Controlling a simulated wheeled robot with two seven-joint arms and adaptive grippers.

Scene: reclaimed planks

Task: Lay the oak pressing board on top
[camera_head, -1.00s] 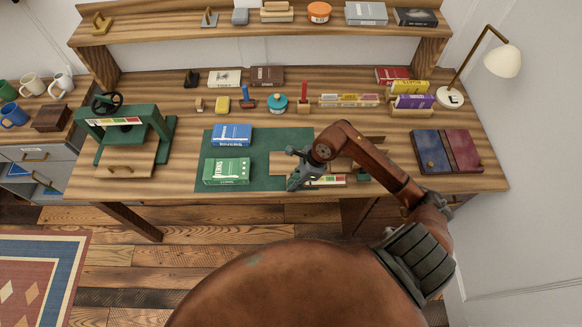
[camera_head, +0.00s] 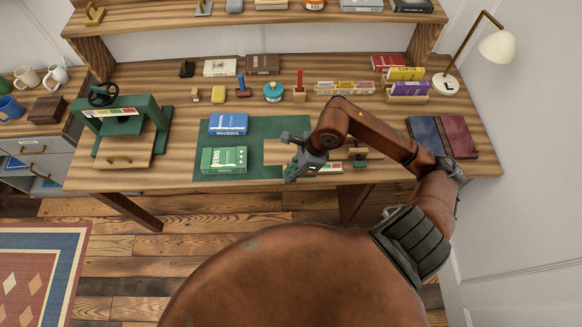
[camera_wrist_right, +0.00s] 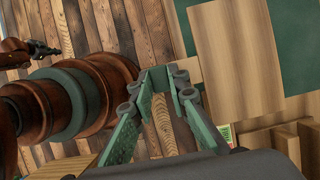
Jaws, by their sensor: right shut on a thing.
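The oak pressing board (camera_head: 274,151) is a pale flat board over the right part of the green mat (camera_head: 200,170). It fills the upper right of the right wrist view (camera_wrist_right: 240,50). My right gripper (camera_wrist_right: 170,78) is shut on a small wooden tab at the board's edge. In the head view this gripper (camera_head: 291,173) is at the board's front right corner. I cannot tell whether the board touches the mat. A blue book (camera_head: 228,123) and a green book (camera_head: 224,159) lie flat on the mat. What looks like my left gripper (camera_wrist_right: 45,48) shows small in the wrist view.
A green press (camera_head: 118,112) with a handled wooden board (camera_head: 124,152) stands left. Pale wooden pieces (camera_head: 370,152) and a coloured label strip (camera_head: 328,168) are beside my right gripper. Small tools and books line the back; two dark books (camera_head: 442,137) lie right.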

